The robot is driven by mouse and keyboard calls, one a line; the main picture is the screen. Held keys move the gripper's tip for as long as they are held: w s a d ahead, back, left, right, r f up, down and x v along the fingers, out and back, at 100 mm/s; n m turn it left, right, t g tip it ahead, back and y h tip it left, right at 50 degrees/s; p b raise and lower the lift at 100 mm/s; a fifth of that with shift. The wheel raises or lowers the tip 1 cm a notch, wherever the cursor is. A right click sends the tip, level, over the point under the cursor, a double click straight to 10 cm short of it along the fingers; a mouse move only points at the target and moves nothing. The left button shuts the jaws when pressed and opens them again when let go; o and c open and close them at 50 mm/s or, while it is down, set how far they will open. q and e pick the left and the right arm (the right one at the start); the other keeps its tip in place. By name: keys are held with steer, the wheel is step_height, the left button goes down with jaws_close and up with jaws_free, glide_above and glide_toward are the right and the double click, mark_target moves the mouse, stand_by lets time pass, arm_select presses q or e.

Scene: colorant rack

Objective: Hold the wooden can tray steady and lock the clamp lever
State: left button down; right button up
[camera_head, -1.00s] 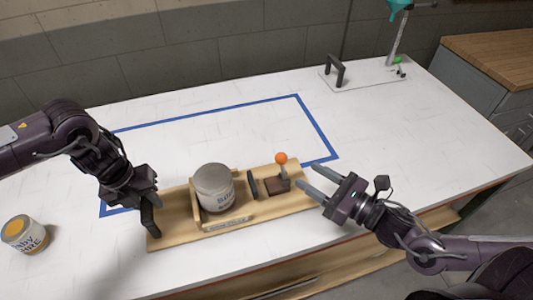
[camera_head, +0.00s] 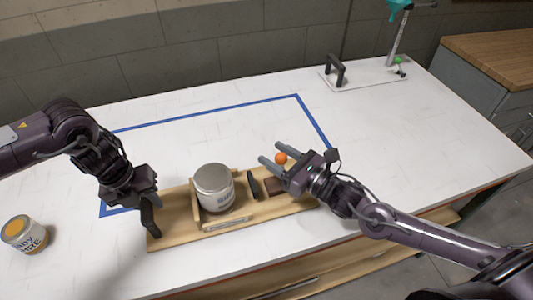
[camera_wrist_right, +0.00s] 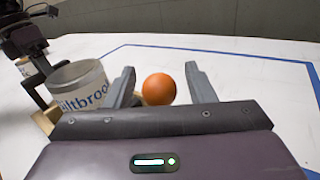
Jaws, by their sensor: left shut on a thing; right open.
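The wooden can tray (camera_head: 176,215) lies on the white table with a grey can (camera_head: 213,188) in its cradle. My left gripper (camera_head: 150,208) is shut on the tray's left end. The clamp at the tray's right part has a dark pad (camera_head: 253,186), a brown block (camera_head: 274,187) and a lever with an orange ball knob (camera_head: 281,158). My right gripper (camera_head: 272,156) is open, its fingers on either side of the knob. In the right wrist view the knob (camera_wrist_right: 159,89) sits between the two fingers (camera_wrist_right: 163,84), with gaps on both sides. The lever's shaft is hidden there.
A can with a yellow top (camera_head: 25,234) stands at the table's left. Blue tape (camera_head: 225,111) outlines an area behind the tray, mostly bare. A white plate with a black handle (camera_head: 337,70) and a stand (camera_head: 400,40) are at the back right.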

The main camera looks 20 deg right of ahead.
steer(key=shift+w+a, duration=0.25)
steer(key=shift+w, duration=0.05)
steer(key=shift+c, duration=0.2)
jaws_close()
steer(key=shift+d, duration=0.15)
steer(key=d+m+t, duration=0.1)
steer(key=m, duration=0.1)
steer(key=d+m+t, duration=0.1)
steer(key=d+m, duration=0.1)
steer(key=shift+r+y, duration=0.1)
steer(key=shift+y, duration=0.3)
arm_select(q)
steer(key=shift+a, duration=0.1)
arm_select(e)
steer(key=shift+d+f+m+t+h, duration=0.2)
steer(key=shift+d+m+t+h, duration=0.1)
steer(key=shift+d+m+t, duration=0.75)
steer(key=shift+d+f+m+t+h, duration=0.25)
steer(key=shift+d+m+t, duration=0.35)
steer(key=shift+m, duration=0.85)
steer(key=shift+o, duration=0.2)
jaws_free()
steer(key=shift+a, duration=0.1)
